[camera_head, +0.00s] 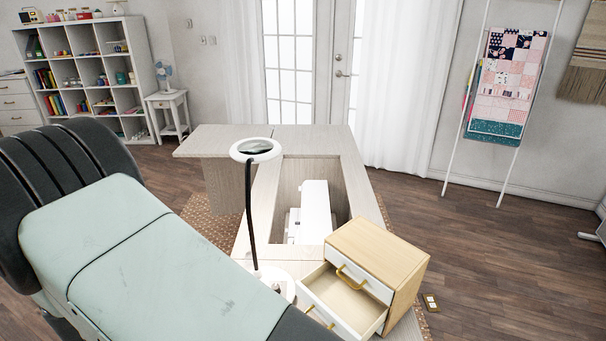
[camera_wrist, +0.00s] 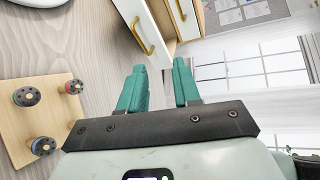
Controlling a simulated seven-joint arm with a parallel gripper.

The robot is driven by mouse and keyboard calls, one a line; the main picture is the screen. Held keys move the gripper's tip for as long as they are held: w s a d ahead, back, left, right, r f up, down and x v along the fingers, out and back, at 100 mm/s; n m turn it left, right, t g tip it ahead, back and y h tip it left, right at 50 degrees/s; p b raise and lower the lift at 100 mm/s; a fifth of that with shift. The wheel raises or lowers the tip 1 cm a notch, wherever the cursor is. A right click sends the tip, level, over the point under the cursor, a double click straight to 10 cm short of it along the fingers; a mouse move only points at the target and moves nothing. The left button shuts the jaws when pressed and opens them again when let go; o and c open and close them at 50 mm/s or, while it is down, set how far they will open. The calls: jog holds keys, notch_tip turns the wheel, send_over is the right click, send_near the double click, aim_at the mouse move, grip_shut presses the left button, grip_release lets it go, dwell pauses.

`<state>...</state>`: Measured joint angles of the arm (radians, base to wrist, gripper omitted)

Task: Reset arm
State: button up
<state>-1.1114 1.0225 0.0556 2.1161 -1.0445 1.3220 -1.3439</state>
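My gripper (camera_wrist: 159,66) shows in the wrist view with its two teal fingers apart. Nothing is visible held between them. White drawer fronts with gold handles lie beyond the fingertips at the top of that view; whether the fingers touch them I cannot tell. The small wooden drawer cabinet (camera_head: 390,258) stands on the sewing table in the head view. Its upper drawer (camera_head: 362,282) looks shut, and the drawer below (camera_head: 340,292) is pulled out and looks empty inside. In the head view my arm fills the left foreground and my gripper is out of sight.
A magnifier lamp (camera_head: 256,149) on a thin dark stem stands left of the cabinet. A white sewing machine (camera_head: 315,208) sits in the table's recess. A wooden board (camera_wrist: 20,125) with several thread spools lies left of my gripper. The table's far left top (camera_head: 225,140) is clear.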

jog(key=w+d+r+m+g+y, duration=0.15)
jog(key=d+r+m+g, duration=0.3)
jog(key=r+m, duration=0.5)
jog(key=d+r+m+g+y, duration=0.3)
jog(key=d+r+m+g, duration=0.15)
jog(key=r+m, duration=0.5)
jog(key=s+d+r+m+t+y, duration=0.3)
jog(key=r+m, duration=0.3)
jog(key=m, duration=0.4)
jog(key=s+d+r+m+t+y, duration=0.3)
jog(key=s+d+r+m+y, duration=0.1)
jog(key=m, duration=0.7)
notch_tip(320, 180, up, 3)
jog(key=shift+s+d+f, duration=0.15)
jog(key=shift+d, duration=0.55)
